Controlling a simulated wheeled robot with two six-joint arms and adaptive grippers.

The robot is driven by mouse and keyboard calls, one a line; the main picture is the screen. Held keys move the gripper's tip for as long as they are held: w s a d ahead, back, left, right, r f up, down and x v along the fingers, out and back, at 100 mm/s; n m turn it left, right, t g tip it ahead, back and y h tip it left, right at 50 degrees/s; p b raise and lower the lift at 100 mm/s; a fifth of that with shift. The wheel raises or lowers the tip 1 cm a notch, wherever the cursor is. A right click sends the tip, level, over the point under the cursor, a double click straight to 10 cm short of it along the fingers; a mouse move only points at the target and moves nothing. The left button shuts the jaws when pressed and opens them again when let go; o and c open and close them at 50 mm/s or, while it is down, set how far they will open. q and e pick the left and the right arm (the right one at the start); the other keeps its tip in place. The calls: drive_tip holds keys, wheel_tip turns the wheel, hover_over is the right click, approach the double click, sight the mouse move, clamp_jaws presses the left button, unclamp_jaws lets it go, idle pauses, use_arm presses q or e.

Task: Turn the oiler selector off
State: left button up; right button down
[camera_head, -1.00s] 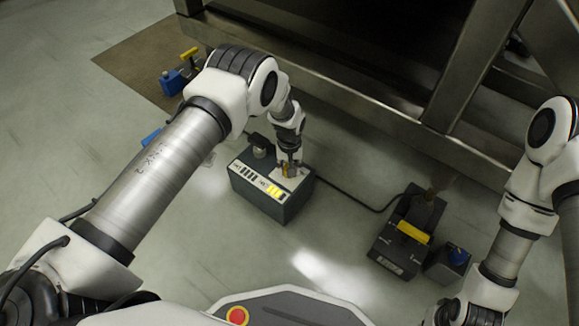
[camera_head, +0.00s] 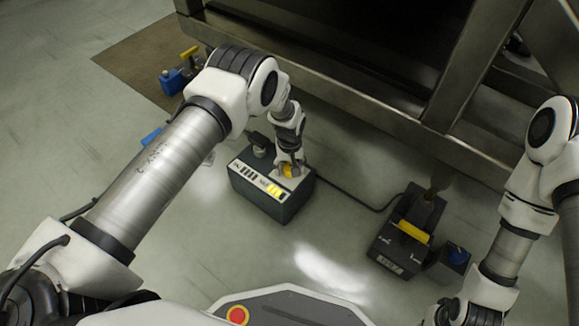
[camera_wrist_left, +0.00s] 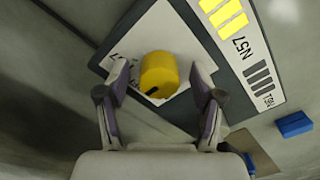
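A round yellow selector knob (camera_wrist_left: 158,75) with a dark mark near its edge sits on a white plate (camera_wrist_left: 170,32) on a dark grey box (camera_head: 258,200). Lettering on the plate is partly hidden. In the head view the knob (camera_head: 287,170) shows between the fingers of my left gripper (camera_head: 289,168). In the left wrist view the gripper (camera_wrist_left: 161,72) is open, one finger on each side of the knob with a small gap on both sides.
The box carries a strip of black and yellow bars (camera_head: 262,187). A black cable (camera_head: 350,198) runs to a second dark unit with a yellow handle (camera_head: 411,230). A metal frame (camera_head: 330,97) rises behind.

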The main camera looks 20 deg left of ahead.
sight(289, 167)
use_arm(q)
wheel_tip(289, 167, up, 12)
idle(0.5)
idle(0.3)
